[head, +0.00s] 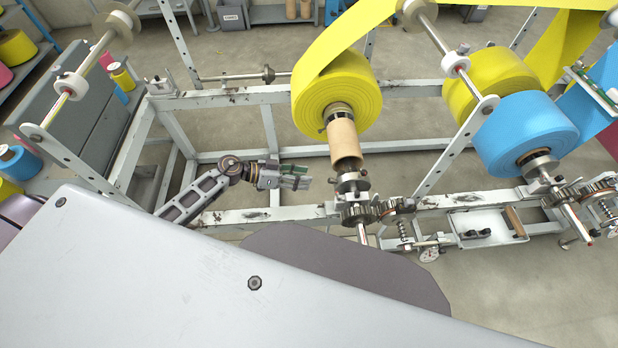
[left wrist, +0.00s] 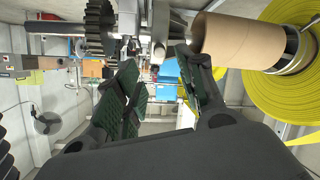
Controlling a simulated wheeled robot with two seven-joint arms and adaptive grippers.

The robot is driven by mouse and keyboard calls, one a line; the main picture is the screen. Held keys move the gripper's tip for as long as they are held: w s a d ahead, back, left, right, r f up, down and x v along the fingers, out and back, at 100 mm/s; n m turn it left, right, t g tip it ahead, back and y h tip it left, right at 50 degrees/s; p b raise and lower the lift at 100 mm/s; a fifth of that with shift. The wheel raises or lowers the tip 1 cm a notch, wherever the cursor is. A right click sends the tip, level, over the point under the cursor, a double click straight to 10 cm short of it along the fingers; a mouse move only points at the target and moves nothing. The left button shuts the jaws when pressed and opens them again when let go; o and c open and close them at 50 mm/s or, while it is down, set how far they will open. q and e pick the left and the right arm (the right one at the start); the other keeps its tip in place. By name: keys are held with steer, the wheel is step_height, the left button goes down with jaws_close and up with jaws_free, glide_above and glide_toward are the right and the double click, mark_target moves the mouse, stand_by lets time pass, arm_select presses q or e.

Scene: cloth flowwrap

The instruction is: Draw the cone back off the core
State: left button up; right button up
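A bare cardboard core (head: 343,140) sticks out toward me from the yellow roll (head: 318,98). The metal cone (head: 351,181) is at the core's near end, on the shaft in front of a dark gear (head: 358,213). In the left wrist view the cone (left wrist: 178,24) sits at the mouth of the core (left wrist: 240,41); how far it reaches inside is hidden. My left gripper (head: 303,180) is left of the cone, apart from it. Its fingers (left wrist: 158,62) are spread with nothing between them, the cone showing beyond the tips. My right gripper is not in view.
The frame's front rail (head: 240,217) runs below my left gripper. A blue roll (head: 520,130) and another yellow roll (head: 500,75) are to the right. A metal tray (head: 485,225) hangs right of the gears. The space inside the frame, left of the core, is free.

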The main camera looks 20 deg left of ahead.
arm_select(q)
steer(key=shift+s+a+r, duration=0.2)
steer(key=shift+s+a, duration=0.05)
steer(key=shift+a, duration=0.25)
stand_by(0.5)
